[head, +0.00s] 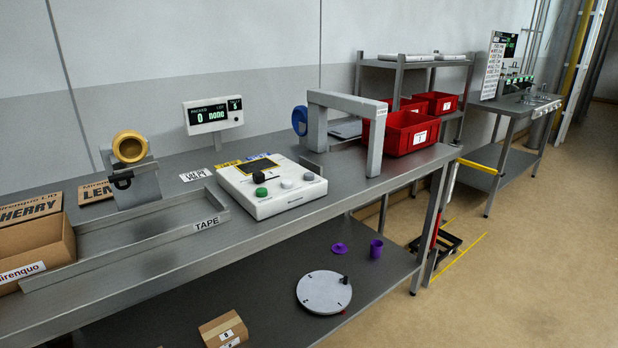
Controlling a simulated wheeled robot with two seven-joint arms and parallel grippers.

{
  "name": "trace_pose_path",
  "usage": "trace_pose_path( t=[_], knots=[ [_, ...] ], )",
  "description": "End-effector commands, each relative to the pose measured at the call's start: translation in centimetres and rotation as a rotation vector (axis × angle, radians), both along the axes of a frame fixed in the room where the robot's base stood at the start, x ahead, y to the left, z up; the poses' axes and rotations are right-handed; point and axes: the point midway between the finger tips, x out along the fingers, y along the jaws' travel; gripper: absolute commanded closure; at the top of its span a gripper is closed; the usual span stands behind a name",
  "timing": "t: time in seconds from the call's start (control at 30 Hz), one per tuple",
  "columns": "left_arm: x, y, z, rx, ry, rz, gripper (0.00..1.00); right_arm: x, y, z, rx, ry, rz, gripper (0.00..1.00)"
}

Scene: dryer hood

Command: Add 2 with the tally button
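A white control box (272,198) sits on the steel bench, with a dark panel and several buttons on its sloped top. A dark green button (261,192) is at its front left, and two grey-white buttons (287,184) are to the right of it. I cannot tell from their labels which is the tally button. Behind the box stands a white counter display (213,115). It appears to read PACKED with a 0, and a second set of digits that is too small to read surely. Neither of my grippers is in view.
A tape dispenser (133,175) and steel tray are left of the box; a cardboard box (35,248) is at far left. A grey arch (376,140) and red bins (410,135) stand to the right. The lower shelf holds a round grey disc (323,292) and purple parts.

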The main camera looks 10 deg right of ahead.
Motion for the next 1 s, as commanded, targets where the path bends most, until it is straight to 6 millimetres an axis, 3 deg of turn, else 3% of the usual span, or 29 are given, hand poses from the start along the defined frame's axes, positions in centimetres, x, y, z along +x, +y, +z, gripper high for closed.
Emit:
trace_pose_path(
  t=[0.03,0.23,1.0],
  knots=[
    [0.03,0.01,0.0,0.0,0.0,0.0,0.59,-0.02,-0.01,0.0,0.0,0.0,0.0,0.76],
    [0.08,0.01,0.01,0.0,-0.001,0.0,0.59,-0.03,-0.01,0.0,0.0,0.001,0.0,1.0],
    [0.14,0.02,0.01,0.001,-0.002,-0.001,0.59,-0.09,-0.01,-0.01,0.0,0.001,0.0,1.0]
  ],
)
